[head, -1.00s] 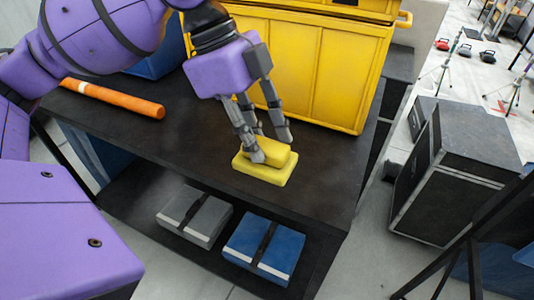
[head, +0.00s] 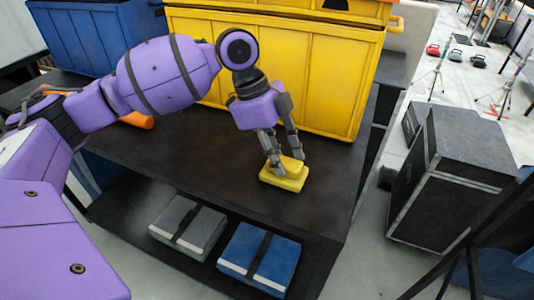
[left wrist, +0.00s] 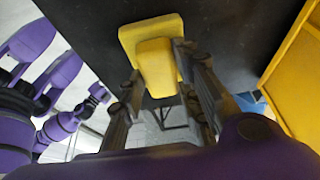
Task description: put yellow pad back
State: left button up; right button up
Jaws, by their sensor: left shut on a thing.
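The yellow pad (head: 283,184) is a larger flat slab with a smaller raised block on top. It is over the black tabletop, in front of the yellow bin and near the table's front right part. My left gripper (head: 288,163) comes down from above and is shut on the raised block. In the left wrist view the pad (left wrist: 139,36) lies between and beyond the two fingers. I cannot tell whether its underside touches the tabletop.
A large yellow bin (head: 270,70) stands behind the pad and a blue bin (head: 92,38) at back left. An orange tube (head: 136,120) is partly behind my arm. Grey (head: 188,228) and blue (head: 258,258) cases lie on the lower shelf. The tabletop (head: 215,160) left of the pad is bare.

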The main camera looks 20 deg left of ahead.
pick_arm(q)
jog(key=shift+f, duration=0.1)
jog(key=o, duration=1.1)
jog(key=shift+f, duration=0.1)
jog(key=v, duration=1.2)
